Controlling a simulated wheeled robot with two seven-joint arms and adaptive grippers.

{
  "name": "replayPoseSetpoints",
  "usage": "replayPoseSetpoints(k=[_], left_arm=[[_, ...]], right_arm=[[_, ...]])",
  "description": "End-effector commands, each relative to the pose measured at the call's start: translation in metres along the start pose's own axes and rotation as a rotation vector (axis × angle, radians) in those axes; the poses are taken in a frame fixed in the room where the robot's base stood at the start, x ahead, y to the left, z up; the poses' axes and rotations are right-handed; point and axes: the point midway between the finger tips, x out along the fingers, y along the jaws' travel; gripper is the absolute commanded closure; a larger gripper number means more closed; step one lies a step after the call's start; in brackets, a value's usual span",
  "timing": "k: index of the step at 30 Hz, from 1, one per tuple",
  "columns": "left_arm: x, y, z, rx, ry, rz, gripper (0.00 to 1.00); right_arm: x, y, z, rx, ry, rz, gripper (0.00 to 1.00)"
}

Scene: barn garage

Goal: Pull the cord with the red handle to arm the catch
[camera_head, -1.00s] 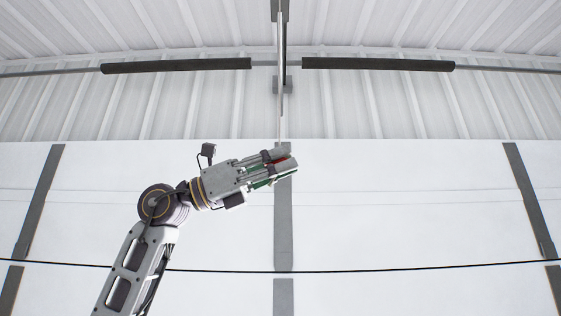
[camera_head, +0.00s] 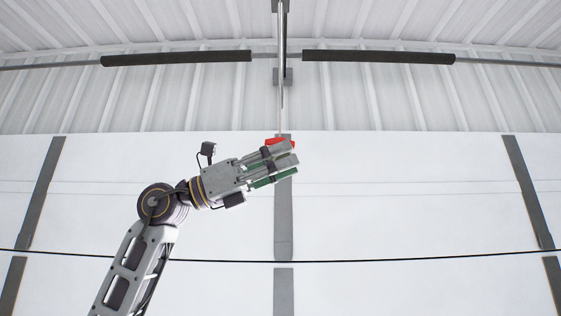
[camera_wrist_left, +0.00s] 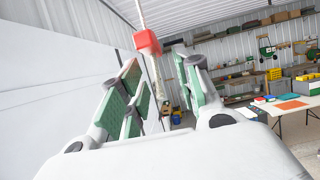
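The red handle (camera_head: 277,141) hangs at the end of a thin pale cord (camera_head: 281,110) that comes down from the ceiling rail. My left gripper (camera_head: 294,153) is just below and in front of the handle in the head view. In the left wrist view the red handle (camera_wrist_left: 147,42) sits near the fingertips, at their upper end, with the cord (camera_wrist_left: 139,14) running up from it. The left fingers (camera_wrist_left: 157,72) stand apart, with their green pads showing, and do not look shut on the handle. Whether one finger touches it is unclear. My right gripper is in neither view.
A white sectional door (camera_head: 400,190) with grey straps is behind. A ceiling rail (camera_head: 282,40) and dark spring bar (camera_head: 378,57) are overhead. The left wrist view shows a work table (camera_wrist_left: 295,103) and shelves (camera_wrist_left: 240,80) to the right. Space around the gripper looks clear.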

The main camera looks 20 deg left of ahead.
Motion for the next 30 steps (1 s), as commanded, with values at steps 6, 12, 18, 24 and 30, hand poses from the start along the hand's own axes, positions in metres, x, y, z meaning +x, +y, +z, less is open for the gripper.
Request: replayPoseSetpoints(k=[6,12,18,24,30], left_arm=[[0.000,0.000,0.001,0.000,-0.001,0.000,0.66],[-0.005,0.000,0.001,0.000,-0.002,0.001,0.66],[-0.022,0.001,0.001,0.000,-0.001,0.003,0.66],[-0.049,0.001,0.000,0.000,-0.001,0.003,0.66],[-0.075,0.001,0.000,0.000,0.000,0.003,0.66]], right_arm=[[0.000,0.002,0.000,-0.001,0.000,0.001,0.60],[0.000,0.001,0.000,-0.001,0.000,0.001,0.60],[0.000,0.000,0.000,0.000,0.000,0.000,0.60],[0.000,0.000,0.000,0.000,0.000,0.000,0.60],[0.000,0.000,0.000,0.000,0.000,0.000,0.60]])
